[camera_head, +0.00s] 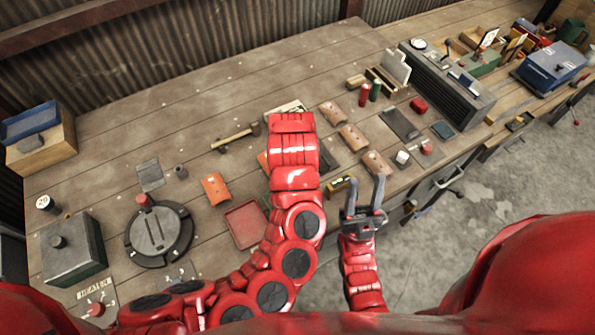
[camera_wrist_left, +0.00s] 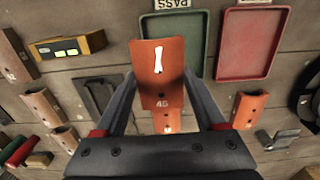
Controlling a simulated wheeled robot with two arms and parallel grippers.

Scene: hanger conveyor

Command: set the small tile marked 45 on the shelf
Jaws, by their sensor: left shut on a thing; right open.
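An orange curved tile (camera_wrist_left: 160,65) with a white mark and a small number that looks like 45 is held upright in the left wrist view. My left gripper (camera_wrist_left: 160,88) is shut on it, one finger on each side. In the head view my left arm reaches over the middle of the bench and hides its gripper and the tile. A second orange tile (camera_wrist_left: 167,121) lies on the bench behind the held one, partly hidden. My right gripper (camera_head: 364,203) is open and empty by the bench's front edge. I cannot make out which thing is the shelf.
A green tray (camera_wrist_left: 174,45) by a PASS label and a red tray (camera_head: 246,223) lie on the bench. Several orange tiles (camera_head: 353,137) lie right of my left arm, another tile (camera_head: 216,188) left. A round grey fixture (camera_head: 158,235) stands at left. The bench's back (camera_head: 200,95) is mostly clear.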

